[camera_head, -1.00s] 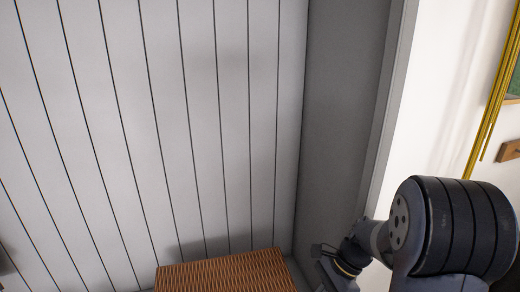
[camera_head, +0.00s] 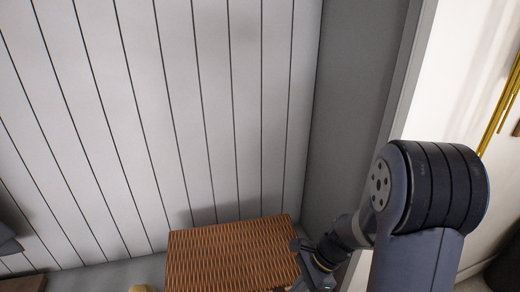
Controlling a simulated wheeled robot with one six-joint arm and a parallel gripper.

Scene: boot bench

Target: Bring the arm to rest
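My arm (camera_head: 425,210) is at the right of the head view, bent, with its dark shoulder-like joint nearest the camera. Its far end, with my gripper (camera_head: 302,258), reaches down and left to beside the right edge of a woven orange-brown basket (camera_head: 230,258). The gripper is small and dark here and partly overlaps the basket's right edge in the picture. I cannot tell whether they touch. The fingers are not clear, and I see nothing held in them.
A grey panelled wall (camera_head: 150,110) stands behind the basket, with a grey side panel (camera_head: 355,100) close behind my arm. Dark items (camera_head: 8,240) lie at the far left. A yellow pole (camera_head: 500,110) leans at the right. Bare grey surface shows left of the basket.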

